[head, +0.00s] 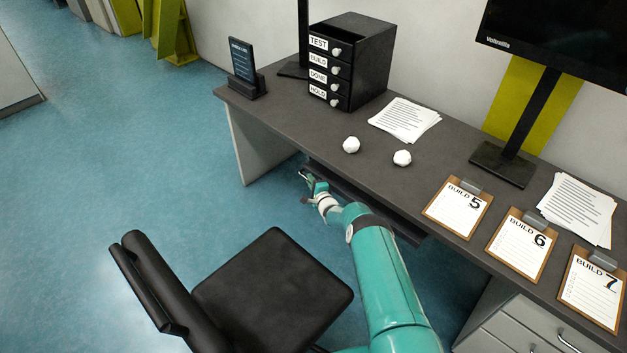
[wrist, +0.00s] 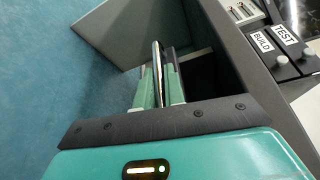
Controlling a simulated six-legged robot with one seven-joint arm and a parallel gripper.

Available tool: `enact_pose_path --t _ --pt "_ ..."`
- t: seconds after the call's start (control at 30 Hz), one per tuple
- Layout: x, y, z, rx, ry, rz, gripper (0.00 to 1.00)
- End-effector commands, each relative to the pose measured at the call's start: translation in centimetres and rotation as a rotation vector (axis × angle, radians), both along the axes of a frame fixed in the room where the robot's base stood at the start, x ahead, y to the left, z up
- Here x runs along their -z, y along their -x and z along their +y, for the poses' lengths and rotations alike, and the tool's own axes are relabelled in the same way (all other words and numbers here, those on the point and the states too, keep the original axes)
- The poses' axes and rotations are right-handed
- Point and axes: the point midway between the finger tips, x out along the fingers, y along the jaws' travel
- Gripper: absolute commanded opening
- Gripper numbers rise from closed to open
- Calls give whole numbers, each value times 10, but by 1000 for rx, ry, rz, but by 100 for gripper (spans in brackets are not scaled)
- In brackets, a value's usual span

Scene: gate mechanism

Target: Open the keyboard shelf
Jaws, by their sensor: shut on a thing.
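The keyboard shelf (head: 408,231) is a dark, narrow strip under the front edge of the desk. It juts out slightly below the desktop, and my arm hides part of its length. My gripper (head: 308,180) is at the left end of the shelf, below the desktop. The exact contact is too small to see clearly.
The grey desk (head: 290,115) bears a drawer box (head: 365,65), white crumpled balls, papers and clipboards. A black chair (head: 272,285) stands close in front, left of my arm. A drawer cabinet (head: 520,330) is under the desk at right. Blue floor is free at left.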

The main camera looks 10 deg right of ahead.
Motion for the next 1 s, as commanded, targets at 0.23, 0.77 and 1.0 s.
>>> enact_pose_path --t 0.23,0.77,1.0 --pt "-1 23 31 -1 -4 1 0" --pt "0 95 129 0 -1 1 0" --pt "0 111 152 1 1 -1 0"
